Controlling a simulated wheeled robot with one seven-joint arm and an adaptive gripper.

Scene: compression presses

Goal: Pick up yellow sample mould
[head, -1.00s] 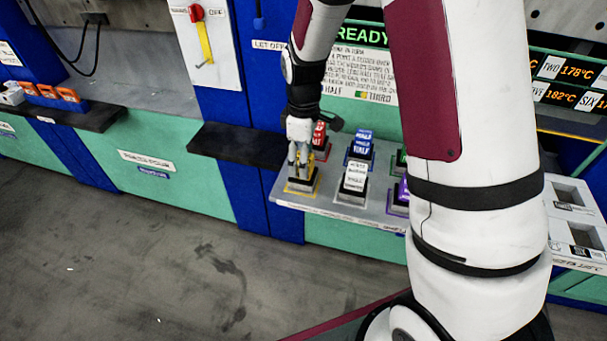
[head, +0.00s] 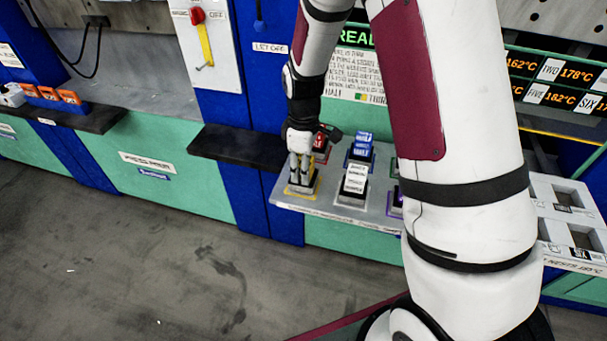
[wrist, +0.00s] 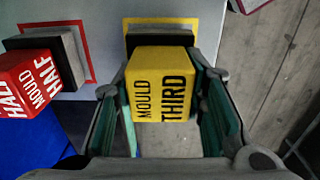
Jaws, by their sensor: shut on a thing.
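The yellow sample mould (wrist: 160,88), lettered "MOULD THIRD", is between the two fingers of my gripper (wrist: 172,120) in the wrist view. The green finger pads press on its left and right sides. Its dark base (wrist: 160,40) is at the yellow-outlined place on the grey shelf. In the head view my gripper (head: 300,170) points down at the shelf's front left corner, over the yellow-outlined place (head: 301,189). The fingers mostly hide the mould there. I cannot tell whether it is clear of its base.
A red mould (wrist: 32,82) stands beside it, on a red-outlined place. Blue (head: 361,148) and white (head: 355,180) moulds stand to the right on the grey shelf (head: 325,208). A black ledge (head: 240,145) is at left. A white holder with square openings (head: 565,200) is at right.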

